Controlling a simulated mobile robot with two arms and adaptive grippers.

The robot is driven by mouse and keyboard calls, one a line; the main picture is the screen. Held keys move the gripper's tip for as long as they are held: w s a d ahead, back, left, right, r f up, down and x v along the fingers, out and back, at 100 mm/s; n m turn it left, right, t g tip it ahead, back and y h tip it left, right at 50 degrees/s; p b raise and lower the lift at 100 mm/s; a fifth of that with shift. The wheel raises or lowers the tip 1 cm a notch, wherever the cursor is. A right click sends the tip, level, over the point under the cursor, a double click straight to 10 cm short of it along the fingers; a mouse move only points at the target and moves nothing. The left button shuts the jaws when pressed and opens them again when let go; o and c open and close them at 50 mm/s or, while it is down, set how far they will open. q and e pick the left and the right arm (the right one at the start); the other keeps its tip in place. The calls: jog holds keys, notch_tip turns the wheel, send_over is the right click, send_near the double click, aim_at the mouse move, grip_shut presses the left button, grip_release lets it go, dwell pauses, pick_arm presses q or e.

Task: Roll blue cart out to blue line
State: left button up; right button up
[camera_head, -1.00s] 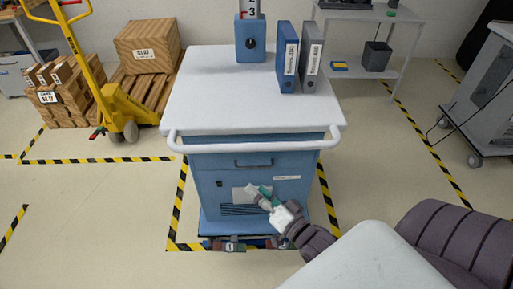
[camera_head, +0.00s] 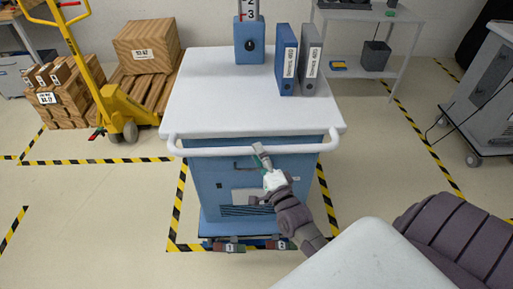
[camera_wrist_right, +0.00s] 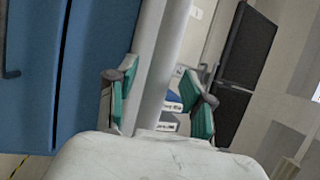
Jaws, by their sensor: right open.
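The blue cart (camera_head: 205,187) stands straight ahead, with a white top and a white handle bar (camera_head: 215,152) across its near side. Its blue front also fills the left of the right wrist view (camera_wrist_right: 95,75). My right gripper (camera_head: 262,155) is open at the middle of the handle bar. In the right wrist view, the bar (camera_wrist_right: 160,75) runs between the two green-padded fingers (camera_wrist_right: 158,105), which are not closed on it. Two pedals, left (camera_head: 229,246) and right (camera_head: 276,244), show low at the cart's base. No blue line is in view. My left gripper is not in view.
A blue binder (camera_head: 287,60), a grey binder (camera_head: 310,60) and a blue box (camera_head: 249,45) stand on the cart. Black-yellow tape (camera_head: 178,205) borders its bay. A yellow pallet jack (camera_head: 115,105) stands left, a grey cart (camera_head: 485,95) right. The near-left floor is clear.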

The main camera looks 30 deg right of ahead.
jog(key=shift+x, duration=0.9)
jog(key=shift+c, duration=0.2)
grip_shut()
